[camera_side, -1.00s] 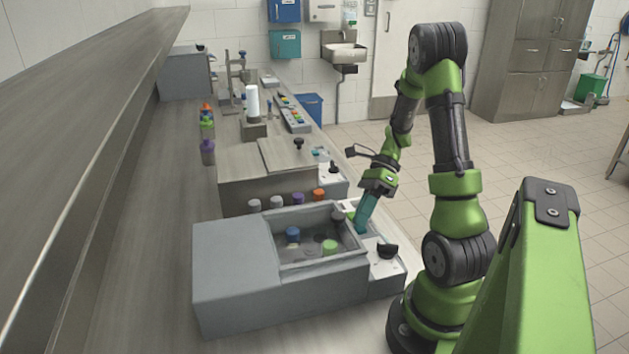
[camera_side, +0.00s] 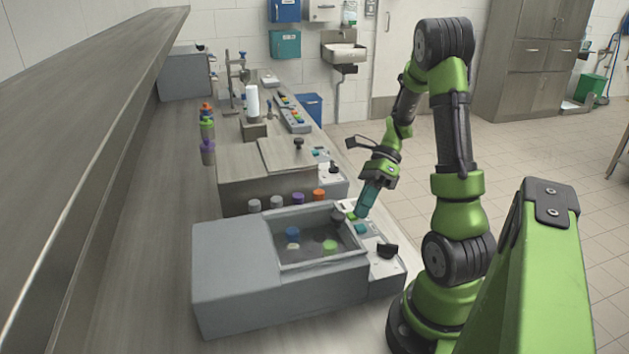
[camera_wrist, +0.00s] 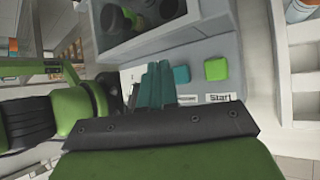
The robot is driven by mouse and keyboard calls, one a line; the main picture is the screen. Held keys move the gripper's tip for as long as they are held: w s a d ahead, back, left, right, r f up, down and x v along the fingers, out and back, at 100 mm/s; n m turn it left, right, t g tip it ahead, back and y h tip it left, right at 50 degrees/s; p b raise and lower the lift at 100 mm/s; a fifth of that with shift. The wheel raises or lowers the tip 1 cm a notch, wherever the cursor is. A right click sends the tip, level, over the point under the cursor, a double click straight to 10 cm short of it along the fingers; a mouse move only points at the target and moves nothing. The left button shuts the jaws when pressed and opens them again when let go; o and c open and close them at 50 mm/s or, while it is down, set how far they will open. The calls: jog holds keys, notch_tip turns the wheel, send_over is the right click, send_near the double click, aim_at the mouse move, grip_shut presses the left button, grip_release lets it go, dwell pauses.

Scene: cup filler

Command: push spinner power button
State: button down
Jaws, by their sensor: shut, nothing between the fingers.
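The spinner (camera_side: 235,275) is a grey box with an open bay on the near bench. Its light control panel on the right side carries a green button (camera_side: 351,216), a teal button (camera_side: 361,229) and a black knob (camera_side: 387,250). In the wrist view the green button (camera_wrist: 216,69) has a "Start" label (camera_wrist: 220,97). The teal button (camera_wrist: 181,74) sits beside it, its label partly hidden. My gripper (camera_side: 361,215) is shut and empty, its teal fingers tilted down just above the panel near both buttons. In the wrist view the fingertips (camera_wrist: 158,65) appear left of the teal button.
Coloured caps stand in the spinner bay, including a blue one (camera_side: 292,234) and a green one (camera_side: 330,246). A second machine (camera_side: 265,185) with its own knob and panel stands behind. Several capped vials line its front. Open floor lies to the right.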

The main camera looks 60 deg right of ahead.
aim_at(362, 224)
jog(key=shift+r, duration=2.45)
jog(key=f+n, duration=0.1)
jog(key=n+h, duration=0.1)
jog(key=n, duration=0.1)
jog(key=shift+s+d+f+h, duration=0.15)
jog(key=shift+s+f+h, duration=0.15)
jog(key=shift+s+f, duration=0.05)
jog(key=w+a+r+n+h, duration=0.1)
jog(key=a+n+h, duration=0.1)
jog(key=a+n, duration=0.1)
jog(key=w+a+r+n+t+h, duration=0.1)
jog(key=a+r+n, duration=0.1)
jog(key=n, duration=0.4)
jog(key=w+a+r+n+h, duration=0.1)
jog(key=w+a+n+h, duration=0.1)
jog(key=a+n, duration=0.1)
jog(key=shift+w+a+r+n+t+h, duration=0.1)
jog(key=shift+a+r+n+t+h, duration=0.25)
jog(key=shift+n, duration=0.55)
jog(key=a+r+n+t, duration=0.4)
jog(key=a+r+n, duration=0.2)
jog(key=a, duration=0.5)
jog(key=shift+s+r+n, duration=0.2)
jog(key=shift+s+n, duration=0.25)
jog(key=shift+n, duration=0.55)
